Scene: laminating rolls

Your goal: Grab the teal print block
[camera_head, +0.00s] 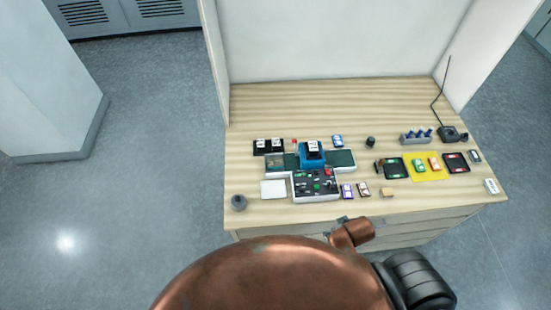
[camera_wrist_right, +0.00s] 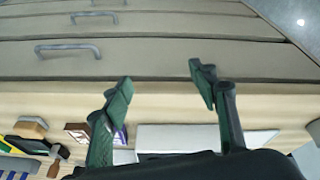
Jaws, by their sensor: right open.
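I cannot pick out the teal print block with certainty. In the head view, dark green-teal panels flank the blue machine (camera_head: 313,152), one at its right (camera_head: 342,158). A white-edged black tray (camera_head: 303,196) in front of it holds several small green, red and pale pieces, too small to tell apart. My right gripper (camera_wrist_right: 162,96) shows in the right wrist view with its two green fingers spread and nothing between them. It is near the front edge of the table, by the drawers. My left gripper is not in view.
The wooden table (camera_head: 310,96) is bare at the back. A white pad (camera_head: 273,189) and a grey round object (camera_head: 239,202) are at the left. A yellow mat (camera_head: 429,174) with small cars is at the right. Drawer handles (camera_wrist_right: 68,50) stick out in the wrist view.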

